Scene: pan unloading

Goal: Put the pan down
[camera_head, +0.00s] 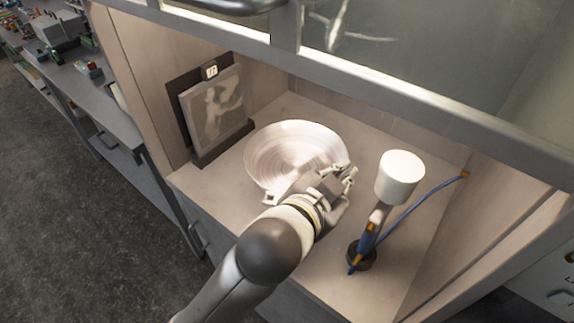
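The pan (285,150) is a round, shallow, shiny metal dish. It is at the middle of the light work surface inside the cabinet-like enclosure, close to level. I cannot tell whether its base touches the surface. My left gripper (343,178) is at the pan's lower right rim, with its fingers right beside or over the edge. The gripper and wrist cover that part of the rim, and any handle there is hidden. I cannot make out whether the fingers are closed on it. My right gripper is not in view.
A dark framed panel with a grey picture (215,110) stands left of the pan. A white cylinder on a stand (400,176) with a blue cable stands to the right. A grey frame bar (400,90) crosses above. Bare surface (405,240) shows at the right.

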